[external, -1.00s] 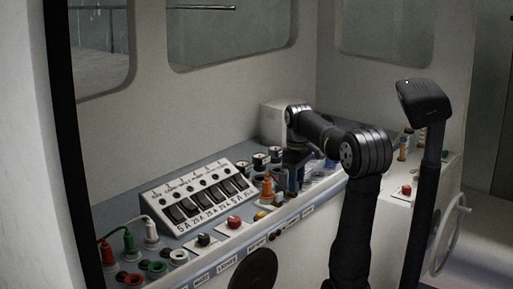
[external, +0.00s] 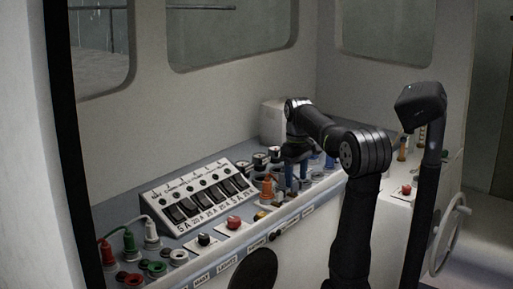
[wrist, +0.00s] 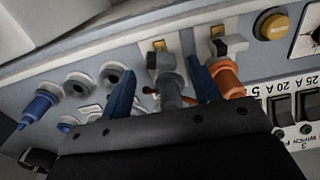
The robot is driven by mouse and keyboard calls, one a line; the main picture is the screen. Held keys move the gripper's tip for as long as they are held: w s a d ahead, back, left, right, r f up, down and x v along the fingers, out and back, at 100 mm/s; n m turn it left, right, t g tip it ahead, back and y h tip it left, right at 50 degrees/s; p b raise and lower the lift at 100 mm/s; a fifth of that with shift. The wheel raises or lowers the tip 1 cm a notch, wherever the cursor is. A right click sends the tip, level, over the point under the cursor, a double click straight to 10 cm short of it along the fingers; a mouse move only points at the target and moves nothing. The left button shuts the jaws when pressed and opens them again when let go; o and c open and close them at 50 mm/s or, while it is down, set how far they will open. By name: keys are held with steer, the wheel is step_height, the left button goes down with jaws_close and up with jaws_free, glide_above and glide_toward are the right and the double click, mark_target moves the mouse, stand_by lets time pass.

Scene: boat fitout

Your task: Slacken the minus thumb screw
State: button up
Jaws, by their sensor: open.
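My gripper (wrist: 163,72) is open, with its two blue fingers pointing at the panel. In the wrist view a grey post with a rounded knob (wrist: 169,75) stands between the fingers; I cannot tell whether they touch it. An orange post (wrist: 229,78) with a grey-black lever-like top (wrist: 229,46) stands just right of the right finger. I see no minus mark, so I cannot confirm which is the minus thumb screw. In the external view my gripper (external: 296,174) is low over the console, right of the orange posts (external: 267,187); the grey post is not clear there.
A blue plug (wrist: 40,107) and round grey sockets (wrist: 77,85) lie left in the wrist view. A yellow button (wrist: 274,26) and a switch panel (wrist: 295,105) are close on the right. The external view also shows a red button (external: 234,222) at the console front.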

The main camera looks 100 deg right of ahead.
step_height(320, 180, up, 15)
steer(key=m, duration=0.4)
steer(key=f, duration=1.7)
steer(key=shift+a, duration=0.2)
steer(key=shift+r, duration=0.1)
steer(key=c, duration=1)
